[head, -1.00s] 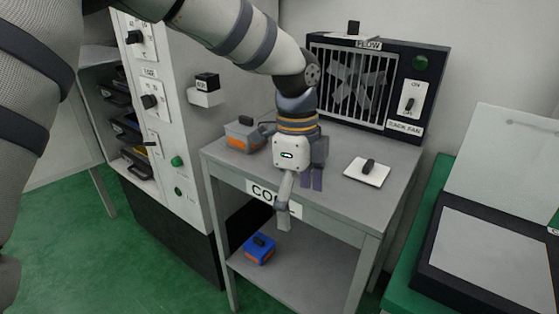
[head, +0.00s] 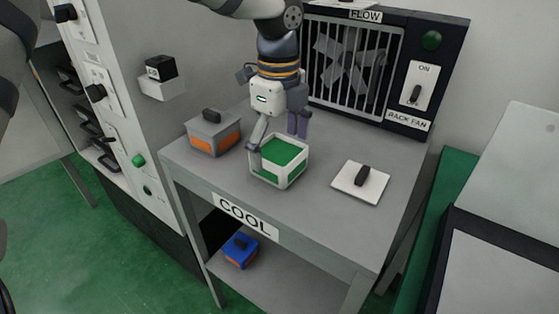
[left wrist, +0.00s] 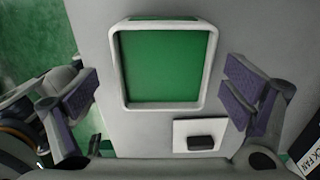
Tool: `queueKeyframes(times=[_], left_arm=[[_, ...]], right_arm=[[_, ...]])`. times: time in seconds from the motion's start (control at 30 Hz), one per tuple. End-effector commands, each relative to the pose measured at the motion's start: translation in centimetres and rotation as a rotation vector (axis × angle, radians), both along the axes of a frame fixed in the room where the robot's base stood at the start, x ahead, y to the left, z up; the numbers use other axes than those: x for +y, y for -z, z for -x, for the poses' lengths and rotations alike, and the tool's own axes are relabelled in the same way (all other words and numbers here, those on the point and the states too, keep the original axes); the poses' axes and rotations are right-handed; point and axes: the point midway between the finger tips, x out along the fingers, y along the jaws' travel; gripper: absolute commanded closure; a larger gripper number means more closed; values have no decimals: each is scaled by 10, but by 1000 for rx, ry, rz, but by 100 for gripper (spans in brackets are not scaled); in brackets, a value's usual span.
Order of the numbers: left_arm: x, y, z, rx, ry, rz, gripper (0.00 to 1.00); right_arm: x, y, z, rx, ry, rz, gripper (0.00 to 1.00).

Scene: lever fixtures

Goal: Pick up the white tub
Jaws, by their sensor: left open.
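The white tub (head: 279,162) stands on the grey table marked COOL, with a green inside and a green band on its side. It has no lid on. It also shows in the left wrist view (left wrist: 166,104), between my open fingers but farther off. My left gripper (head: 278,135) is open and empty, pointing down at the tub's back edge in the head view. One finger overlaps the tub's left corner in the picture; I cannot tell whether it touches. A white lid with a black handle (head: 361,182) lies on the table to the right. My right gripper is not in view.
A grey tub with an orange band (head: 214,133) stands left of the white tub. A rack fan panel (head: 375,70) stands at the table's back. A blue tub (head: 240,250) is on the lower shelf. The table's front right (head: 330,230) is clear.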

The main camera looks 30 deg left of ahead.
Motion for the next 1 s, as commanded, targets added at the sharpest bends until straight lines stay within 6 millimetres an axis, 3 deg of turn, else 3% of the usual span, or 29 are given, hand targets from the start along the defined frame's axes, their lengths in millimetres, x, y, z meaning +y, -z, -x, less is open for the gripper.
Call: queueKeyframes(times=[0.13,0.4,0.6,0.67,1.0], left_arm=[[1,26,-2,4,-1,-1,6],[1,31,-3,-1,0,-1,6],[1,31,-3,-1,0,-1,51],[1,31,-3,-1,0,-1,62],[1,26,-3,-1,-1,-1,62]], right_arm=[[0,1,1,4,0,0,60],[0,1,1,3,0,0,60],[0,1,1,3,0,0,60],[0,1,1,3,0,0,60],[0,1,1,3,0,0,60]])
